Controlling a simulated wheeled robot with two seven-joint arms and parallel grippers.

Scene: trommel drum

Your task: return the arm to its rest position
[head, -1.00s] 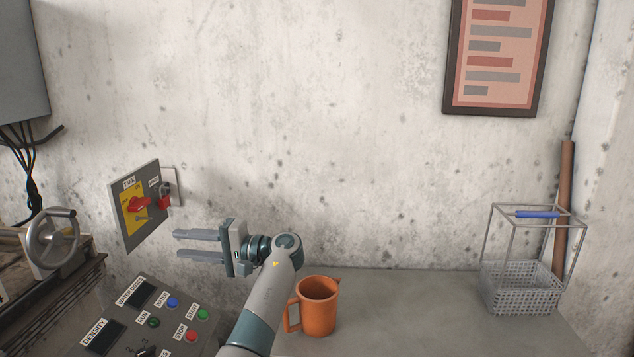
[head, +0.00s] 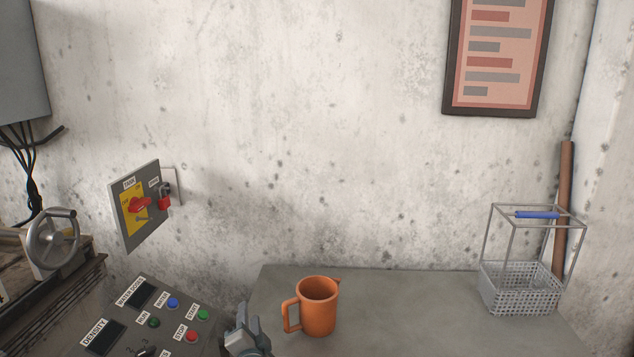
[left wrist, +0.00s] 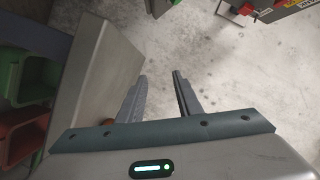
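My left gripper (head: 245,333) is at the bottom edge of the head view, between the control panel and the orange mug; most of it and its arm are cut off. My right gripper is in neither view.
An orange mug (head: 318,308) stands on the grey table (head: 410,310), right of the gripper. A wire basket (head: 520,288) stands farther right. The button panel (head: 150,320) is to the left, below a wall switch plate (head: 137,207). Green (left wrist: 35,75) and red (left wrist: 22,135) bins show in the wrist view.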

